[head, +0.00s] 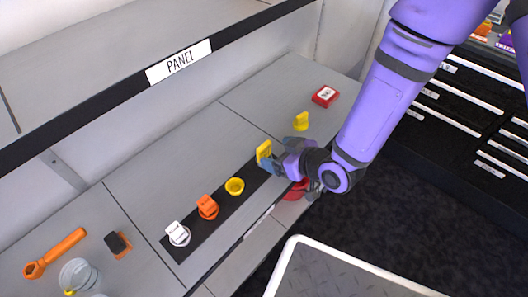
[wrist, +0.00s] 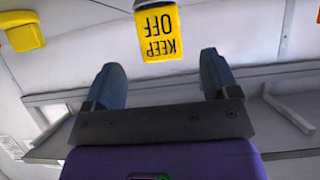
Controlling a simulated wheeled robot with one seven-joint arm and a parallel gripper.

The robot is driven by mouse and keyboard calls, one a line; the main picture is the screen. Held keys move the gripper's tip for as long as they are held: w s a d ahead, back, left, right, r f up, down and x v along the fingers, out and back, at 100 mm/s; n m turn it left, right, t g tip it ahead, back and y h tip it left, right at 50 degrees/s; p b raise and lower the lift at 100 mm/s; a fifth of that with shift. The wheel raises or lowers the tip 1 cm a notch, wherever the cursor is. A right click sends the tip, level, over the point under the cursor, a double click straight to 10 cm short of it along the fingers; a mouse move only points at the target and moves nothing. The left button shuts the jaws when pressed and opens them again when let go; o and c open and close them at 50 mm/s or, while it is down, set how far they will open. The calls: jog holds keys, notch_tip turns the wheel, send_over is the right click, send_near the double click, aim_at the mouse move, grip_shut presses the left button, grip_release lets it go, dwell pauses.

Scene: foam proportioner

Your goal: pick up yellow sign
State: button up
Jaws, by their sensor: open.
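The yellow sign (wrist: 158,33) reads "KEEP OFF" in the wrist view, where its lettering is upside down. It stands just beyond the fingertips of my open gripper (wrist: 162,66), roughly midway between them, with a gap visible. In the head view the yellow sign (head: 264,151) is at the far end of the black strip, and my gripper (head: 273,161) is right beside it. A finger partly hides its lower part. Nothing is held.
A yellow knob-like piece (head: 301,121) and a red box (head: 326,95) stand farther back on the grey counter. On the black strip are a yellow cup (head: 234,187), an orange piece (head: 207,207) and a white piece (head: 177,234). A red round object (head: 296,189) is below my gripper.

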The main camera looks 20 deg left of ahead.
aim_at(266, 150)
jog(key=shift+x, duration=2.95)
jog(key=shift+r, duration=0.1)
jog(key=c, duration=1)
